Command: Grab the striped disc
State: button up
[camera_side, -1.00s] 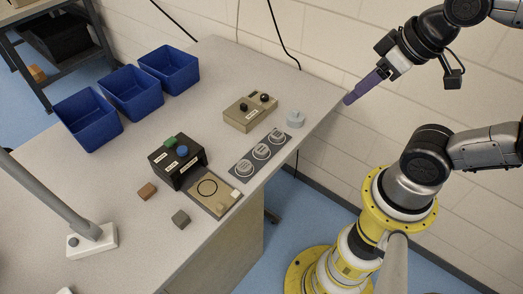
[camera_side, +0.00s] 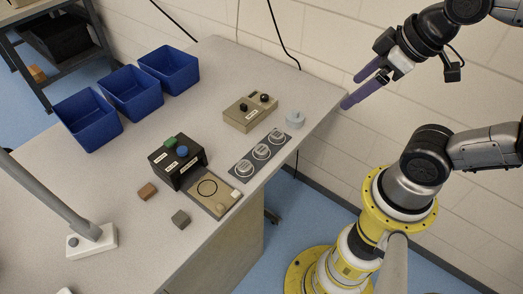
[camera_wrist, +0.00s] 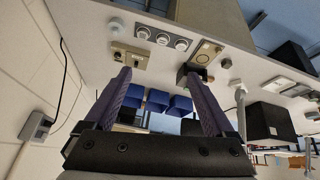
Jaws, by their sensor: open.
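Three round pale discs with grey markings sit in a row on a dark strip: a near disc (camera_side: 244,168), a middle disc (camera_side: 261,152) and a far disc (camera_side: 276,137). They also show at the top of the wrist view, with one disc (camera_wrist: 162,39) in the middle. The markings are too small to tell which one is striped. My gripper (camera_side: 350,92) has two purple fingers spread apart and empty. It hangs in the air past the table's right edge, apart from the discs. The wrist view also shows my gripper (camera_wrist: 157,74) open.
A beige box with black knobs (camera_side: 249,112) and a pale blue round piece (camera_side: 295,119) stand near the discs. A black box with green and blue buttons (camera_side: 178,162) and a beige plate with a black ring (camera_side: 213,196) are closer. Blue bins (camera_side: 88,119) stand at the back left.

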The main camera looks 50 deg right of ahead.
jog(key=w+r+n, duration=0.2)
jog(key=w+n, duration=0.5)
jog(key=n+g+y, duration=0.1)
jog(key=n+g, duration=0.5)
jog(key=n, duration=0.1)
send_over(261, 149)
jog(key=d, duration=0.1)
notch_tip(261, 149, down, 27)
jog(key=shift+s+d+r, duration=0.15)
jog(key=shift+r, duration=0.05)
jog(key=shift+a+f, duration=0.15)
jog(key=shift+f, duration=0.85)
jog(key=shift+a+f, duration=0.2)
jog(key=shift+f, duration=0.85)
jog(key=shift+a+f, duration=0.15)
jog(key=shift+f, duration=0.85)
grip_shut()
jog(key=shift+r, duration=0.1)
